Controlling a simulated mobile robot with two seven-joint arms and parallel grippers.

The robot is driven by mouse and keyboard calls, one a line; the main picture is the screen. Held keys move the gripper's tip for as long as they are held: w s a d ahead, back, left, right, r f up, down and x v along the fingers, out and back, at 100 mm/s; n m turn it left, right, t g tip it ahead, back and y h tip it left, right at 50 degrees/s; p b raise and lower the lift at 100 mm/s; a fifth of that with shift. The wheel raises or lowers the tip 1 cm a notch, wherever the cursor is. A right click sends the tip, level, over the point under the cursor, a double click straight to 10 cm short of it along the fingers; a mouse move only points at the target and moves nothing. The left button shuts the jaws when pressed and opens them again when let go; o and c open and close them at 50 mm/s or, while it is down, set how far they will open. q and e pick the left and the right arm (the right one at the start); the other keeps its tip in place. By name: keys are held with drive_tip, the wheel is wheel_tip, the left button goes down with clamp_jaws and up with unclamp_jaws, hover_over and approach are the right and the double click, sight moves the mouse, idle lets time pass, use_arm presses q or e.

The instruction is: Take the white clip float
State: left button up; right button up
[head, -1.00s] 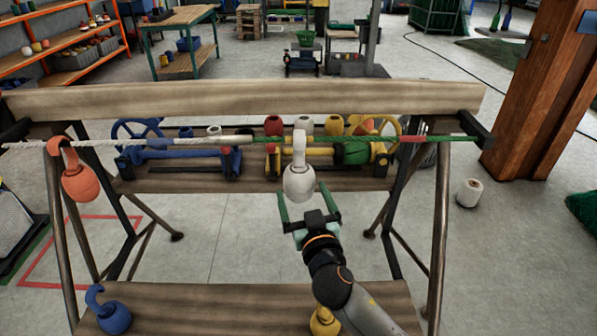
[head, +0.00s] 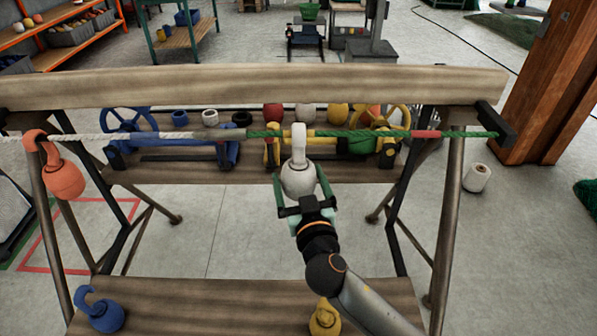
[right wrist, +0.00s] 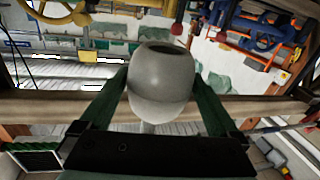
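The white clip float (head: 298,182) hangs by its hook from the rope (head: 205,135) in front of the rack, just right of the middle. My right gripper (head: 303,190) is at the float from below and in front, with a green finger on each side of its round body. In the right wrist view the float (right wrist: 160,85) sits between the two fingers, and narrow gaps seem to show beside it. The gripper looks open around the float, not closed on it. My left gripper is in neither view.
An orange clip float (head: 64,178) hangs on the rope at the left. A blue float (head: 103,313) and a yellow float (head: 324,318) are on the lower plank (head: 215,300). Blue and yellow frames stand on the shelf behind.

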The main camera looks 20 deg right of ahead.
drive_tip(key=c, duration=1)
drive_tip(key=shift+r, duration=0.2)
